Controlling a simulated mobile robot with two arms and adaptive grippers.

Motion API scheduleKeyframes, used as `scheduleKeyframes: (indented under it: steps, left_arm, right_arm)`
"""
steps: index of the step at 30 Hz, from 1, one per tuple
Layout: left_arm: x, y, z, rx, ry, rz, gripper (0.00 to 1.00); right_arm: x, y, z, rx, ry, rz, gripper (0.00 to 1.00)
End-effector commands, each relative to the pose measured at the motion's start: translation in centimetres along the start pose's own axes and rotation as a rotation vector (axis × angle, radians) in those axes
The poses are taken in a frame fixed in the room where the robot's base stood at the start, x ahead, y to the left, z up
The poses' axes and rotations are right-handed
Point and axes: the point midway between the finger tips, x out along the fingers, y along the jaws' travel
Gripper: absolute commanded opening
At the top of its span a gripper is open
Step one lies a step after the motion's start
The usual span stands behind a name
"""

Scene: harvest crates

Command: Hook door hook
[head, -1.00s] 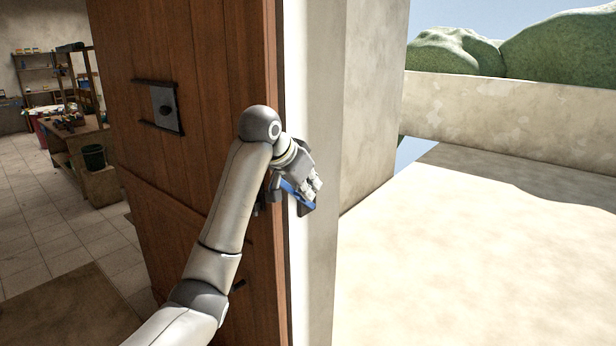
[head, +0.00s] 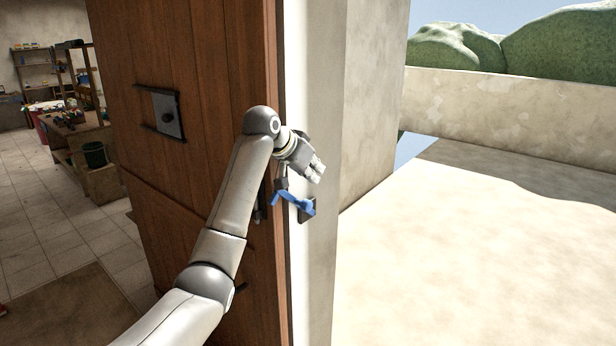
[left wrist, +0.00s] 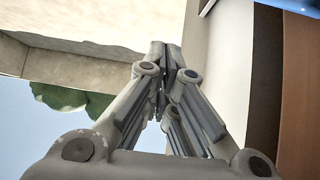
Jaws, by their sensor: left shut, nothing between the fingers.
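The blue door hook (head: 293,200) shows in the head view below my left gripper, in front of the white door frame (head: 300,285). Its right end is at a dark plate (head: 308,213) on the frame; its left end reaches the door's edge. I cannot tell whether it is seated in a catch. The brown wooden door (head: 205,60) stands left of the frame. My left gripper (head: 319,174) is shut and empty, just above the hook and apart from it. Its closed fingers show in the left wrist view (left wrist: 164,58). My right gripper is not in view.
A dark latch plate (head: 167,114) sits on the door. At left is a room with a wooden table (head: 75,130), shelves and a dark bucket (head: 95,155). At right is open, sunlit paving (head: 460,270) before a low wall (head: 520,115).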

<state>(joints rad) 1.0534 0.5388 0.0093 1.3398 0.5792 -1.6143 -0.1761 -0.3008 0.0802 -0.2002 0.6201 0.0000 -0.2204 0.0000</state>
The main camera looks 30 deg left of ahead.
Motion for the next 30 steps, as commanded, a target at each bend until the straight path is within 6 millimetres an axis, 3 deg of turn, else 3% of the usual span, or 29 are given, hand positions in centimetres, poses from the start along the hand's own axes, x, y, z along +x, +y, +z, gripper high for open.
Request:
scheduleKeyframes:
  steps: [12,30]
  left_arm:
    - [0.5,-0.1,3.4,0.0,0.001,-0.001,0.0]
    - [0.7,-0.1,3.9,0.0,0.009,-0.001,0.0]
  right_arm:
    - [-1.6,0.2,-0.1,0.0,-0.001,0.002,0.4]
    - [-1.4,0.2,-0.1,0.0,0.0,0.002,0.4]
